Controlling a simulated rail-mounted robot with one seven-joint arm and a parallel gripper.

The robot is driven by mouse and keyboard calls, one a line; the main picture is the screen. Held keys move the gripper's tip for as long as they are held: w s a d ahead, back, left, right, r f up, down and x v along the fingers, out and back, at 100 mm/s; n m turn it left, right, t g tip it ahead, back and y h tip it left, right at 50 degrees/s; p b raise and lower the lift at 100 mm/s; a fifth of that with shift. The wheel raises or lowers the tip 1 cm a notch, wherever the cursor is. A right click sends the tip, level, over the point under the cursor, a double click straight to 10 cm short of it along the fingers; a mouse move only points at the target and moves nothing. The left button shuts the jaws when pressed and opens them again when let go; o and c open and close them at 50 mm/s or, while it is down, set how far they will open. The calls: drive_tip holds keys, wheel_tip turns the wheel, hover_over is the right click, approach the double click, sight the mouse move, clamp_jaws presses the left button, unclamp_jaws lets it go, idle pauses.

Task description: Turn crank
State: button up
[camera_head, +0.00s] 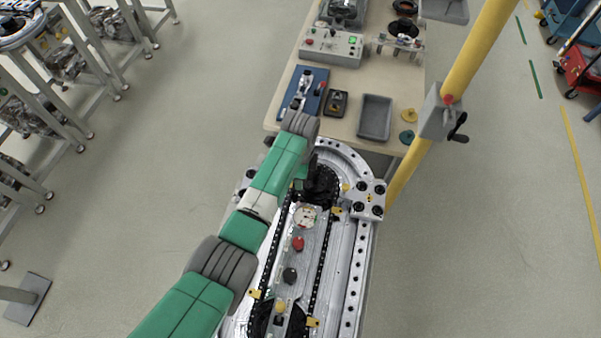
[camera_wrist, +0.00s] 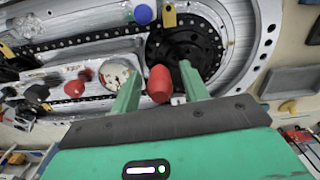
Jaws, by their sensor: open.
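My gripper (camera_wrist: 159,75) is open, with its two green fingers spread apart. A red rounded knob (camera_wrist: 160,86), which looks like the crank's handle, shows between the fingers in the wrist view. I cannot tell whether a finger touches it. Behind it is a dark round wheel (camera_wrist: 188,45) at the curved end of the ring track. In the head view the dark wheel (camera_head: 322,186) shows just right of my wrist, at the track's far end. My arm hides the red knob and most of the gripper there.
The track's centre plate carries a round dial (camera_head: 305,215), a red knob (camera_head: 298,243) and a black knob (camera_head: 290,275). A metal carriage (camera_head: 368,199) sits on the right rail. A yellow post with a grey box (camera_head: 440,115) stands close right. A bench with a grey tray (camera_head: 375,118) lies beyond.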

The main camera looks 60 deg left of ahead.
wheel_tip(320, 180, up, 8)
drive_tip(key=shift+f, duration=0.1)
idle(0.7)
